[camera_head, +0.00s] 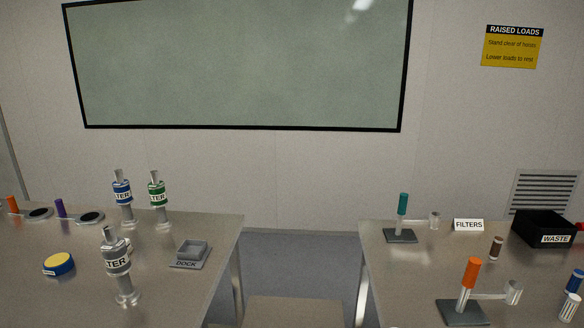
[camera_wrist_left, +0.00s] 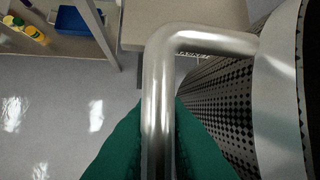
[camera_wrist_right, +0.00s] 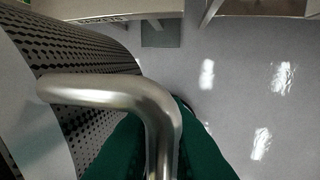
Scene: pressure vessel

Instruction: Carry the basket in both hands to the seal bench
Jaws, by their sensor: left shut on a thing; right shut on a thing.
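The basket has a perforated metal wall, seen at the right of the left wrist view (camera_wrist_left: 222,100) and at the left of the right wrist view (camera_wrist_right: 85,50). My left gripper (camera_wrist_left: 158,145), with green fingers, is shut around one bent metal handle (camera_wrist_left: 157,75). My right gripper (camera_wrist_right: 163,145) is shut around the other handle (camera_wrist_right: 105,92). Floor shows beside the basket in both wrist views. The basket's inside and underside are hidden, and neither basket nor grippers show in the head view. No bench in view reads as the seal bench.
In the head view, a left bench (camera_head: 200,290) holds filter posts and a dock (camera_head: 190,255). A right bench (camera_head: 400,280) holds stands, a FILTERS sign (camera_head: 468,225) and a black waste bin (camera_head: 542,230). A gap separates them; a low flat surface (camera_head: 290,312) shows at its front.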

